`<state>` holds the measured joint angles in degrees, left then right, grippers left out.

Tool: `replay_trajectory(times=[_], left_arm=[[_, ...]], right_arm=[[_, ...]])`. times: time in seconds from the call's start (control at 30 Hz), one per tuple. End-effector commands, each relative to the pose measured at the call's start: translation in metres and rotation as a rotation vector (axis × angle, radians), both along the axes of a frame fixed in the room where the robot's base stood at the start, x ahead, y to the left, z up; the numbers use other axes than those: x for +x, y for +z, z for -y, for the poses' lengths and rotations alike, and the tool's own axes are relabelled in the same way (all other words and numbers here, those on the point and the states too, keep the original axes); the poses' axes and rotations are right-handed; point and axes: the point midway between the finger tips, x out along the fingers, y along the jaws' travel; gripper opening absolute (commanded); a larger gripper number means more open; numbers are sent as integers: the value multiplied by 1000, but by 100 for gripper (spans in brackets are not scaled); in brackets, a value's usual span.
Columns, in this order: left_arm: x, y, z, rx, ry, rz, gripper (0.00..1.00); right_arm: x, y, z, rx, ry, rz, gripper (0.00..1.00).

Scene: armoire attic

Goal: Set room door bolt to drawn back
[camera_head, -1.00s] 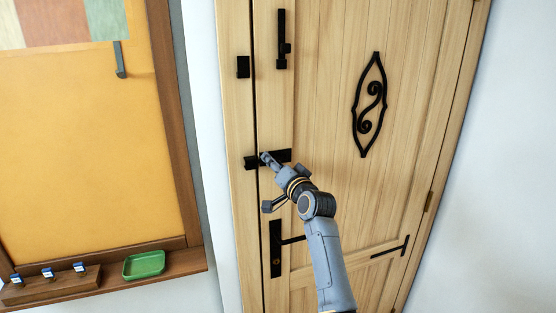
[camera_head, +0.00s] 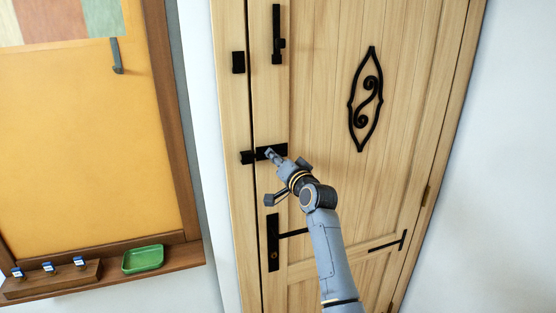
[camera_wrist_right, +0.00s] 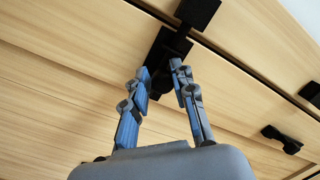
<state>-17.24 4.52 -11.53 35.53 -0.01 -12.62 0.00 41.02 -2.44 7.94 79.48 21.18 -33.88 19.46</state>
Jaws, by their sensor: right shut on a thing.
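The room door (camera_head: 325,90) is pale wood and stands shut. Its black bolt (camera_head: 281,150) is mounted level near the left edge, beside a black keeper (camera_head: 247,157) on the frame. My right gripper (camera_head: 269,153) is at the bolt, with its fingers on either side of the bolt's small grip. In the right wrist view, the fingers (camera_wrist_right: 161,70) close around a dark part of the bolt, and the keeper (camera_wrist_right: 198,11) lies just beyond. My left gripper is out of view.
A black door handle (camera_head: 273,243) sits below the bolt, close under my right wrist. Above are an upright black latch (camera_head: 277,35) and its frame piece (camera_head: 238,62). A ledge with a green tray (camera_head: 143,259) is at left. A scroll ornament (camera_head: 366,100) is on the door.

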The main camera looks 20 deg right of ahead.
Motion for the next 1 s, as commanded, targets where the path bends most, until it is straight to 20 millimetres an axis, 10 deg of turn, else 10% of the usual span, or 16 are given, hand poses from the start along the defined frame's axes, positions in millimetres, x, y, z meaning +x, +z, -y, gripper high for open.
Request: replay_trajectory(times=[0.43, 0.47, 0.53, 1.0], left_arm=[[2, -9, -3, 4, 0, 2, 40], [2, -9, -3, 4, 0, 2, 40], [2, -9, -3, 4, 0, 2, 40], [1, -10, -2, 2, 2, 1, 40]], right_arm=[[1, 13, 32, -5, -8, 26, 0], [1, 13, 32, -6, -8, 26, 31], [0, 13, 32, -5, -8, 26, 45], [1, 9, 31, -4, -7, 18, 45]])
